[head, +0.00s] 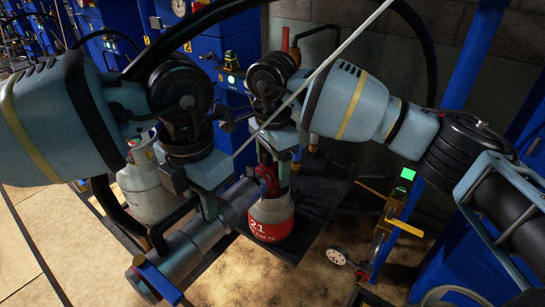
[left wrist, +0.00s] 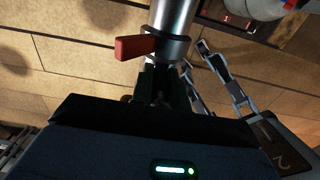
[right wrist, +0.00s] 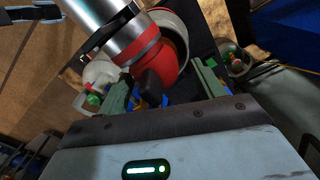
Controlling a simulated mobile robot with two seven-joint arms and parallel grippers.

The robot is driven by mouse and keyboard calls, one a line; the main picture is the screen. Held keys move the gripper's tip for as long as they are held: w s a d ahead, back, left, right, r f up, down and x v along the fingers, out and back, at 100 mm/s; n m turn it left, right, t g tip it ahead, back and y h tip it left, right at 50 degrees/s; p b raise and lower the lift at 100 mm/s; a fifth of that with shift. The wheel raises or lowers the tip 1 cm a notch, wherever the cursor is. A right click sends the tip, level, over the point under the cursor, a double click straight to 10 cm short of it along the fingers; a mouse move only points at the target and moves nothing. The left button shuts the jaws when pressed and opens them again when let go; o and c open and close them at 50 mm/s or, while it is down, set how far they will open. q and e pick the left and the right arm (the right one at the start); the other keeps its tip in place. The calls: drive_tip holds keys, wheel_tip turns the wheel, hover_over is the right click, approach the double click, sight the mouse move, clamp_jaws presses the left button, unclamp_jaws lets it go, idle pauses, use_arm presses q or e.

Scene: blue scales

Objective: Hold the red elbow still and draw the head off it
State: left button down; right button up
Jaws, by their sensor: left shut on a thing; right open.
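The head is a silver-grey cylinder (head: 195,245) lying slantwise in the head view. Its upper end meets the red elbow (head: 267,177) above a red and white gas bottle (head: 272,217). My left gripper (head: 207,203) is shut on the head's body; the left wrist view shows the silver barrel (left wrist: 172,35) and a red lever (left wrist: 135,47) beyond the dark fingers (left wrist: 165,80). My right gripper (head: 281,160) is open at the elbow. In the right wrist view its green fingers (right wrist: 163,90) stand apart with the red elbow (right wrist: 172,62) between and beyond them.
A white gas bottle (head: 143,187) stands left of the red one. A dark platform (head: 318,205) lies beneath the red bottle. Blue cabinets (head: 205,75) stand behind. Sandy floor (head: 45,235) is clear at the left.

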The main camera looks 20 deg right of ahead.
sight(159, 222)
drive_tip(key=c, duration=1.2)
idle(0.3)
use_arm(q)
drive_tip(key=shift+a, duration=0.1)
drive_tip(key=shift+s+a, duration=0.75)
drive_tip(key=shift+a, duration=0.25)
drive_tip(key=shift+s+a, duration=0.7)
drive_tip(key=shift+a, duration=0.25)
drive_tip(key=shift+s+a, duration=0.75)
drive_tip(key=shift+a, duration=0.25)
drive_tip(key=shift+r, duration=0.15)
drive_tip(key=shift+r, duration=4.85)
